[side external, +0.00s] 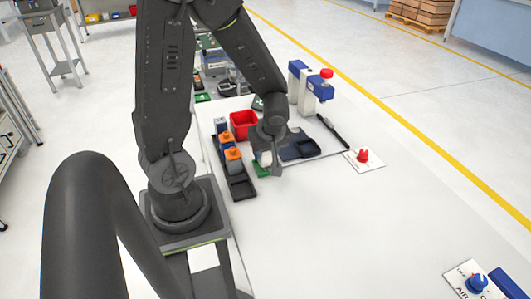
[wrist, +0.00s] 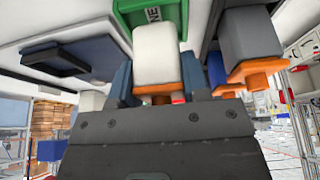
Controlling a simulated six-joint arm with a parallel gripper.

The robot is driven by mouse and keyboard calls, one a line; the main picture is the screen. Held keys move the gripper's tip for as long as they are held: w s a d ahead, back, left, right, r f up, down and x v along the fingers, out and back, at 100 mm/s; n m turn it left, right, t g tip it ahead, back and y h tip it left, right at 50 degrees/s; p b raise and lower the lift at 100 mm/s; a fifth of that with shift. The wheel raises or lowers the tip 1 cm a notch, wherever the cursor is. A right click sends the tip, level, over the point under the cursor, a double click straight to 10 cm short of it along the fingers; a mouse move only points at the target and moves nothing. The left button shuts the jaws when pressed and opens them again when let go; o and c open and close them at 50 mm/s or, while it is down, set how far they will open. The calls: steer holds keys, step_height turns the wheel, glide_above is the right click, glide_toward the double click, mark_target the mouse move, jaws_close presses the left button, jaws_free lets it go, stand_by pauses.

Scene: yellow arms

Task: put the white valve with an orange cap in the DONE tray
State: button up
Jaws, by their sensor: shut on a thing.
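The white valve (wrist: 157,55) is between the fingers of my gripper (wrist: 168,78) in the wrist view, and the gripper is shut on it. Its orange cap (wrist: 155,89) points toward the gripper body. The green DONE tray (wrist: 134,14) shows just beyond the valve, its lettering partly covered. In the side view, my gripper (side external: 270,150) is low over the table, with the white valve (side external: 264,158) at its tip and the green tray (side external: 261,171) right below. Whether the valve touches the tray floor I cannot tell.
A black rack (side external: 241,187) with grey orange-capped valves (side external: 233,161) stands close on the left. A red bin (side external: 243,120) is behind, and a dark blue tray (side external: 299,146) is close on the right. A blue stand with a red knob (side external: 326,73) is farther back.

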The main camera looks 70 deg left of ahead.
steer(key=shift+f, duration=0.65)
steer(key=shift+f, duration=0.15)
steer(key=o, duration=1)
steer(key=shift+c, duration=0.2)
steer(key=s+d+r+m+t+h, duration=0.2)
steer(key=d+r+m, duration=0.6)
steer(key=r+m, duration=0.1)
steer(key=s+d+r+m+t+h, duration=0.2)
steer(key=d+r+m, duration=0.6)
steer(key=r, duration=0.4)
steer(key=shift+m+t, duration=0.5)
steer(key=shift+t, duration=0.3)
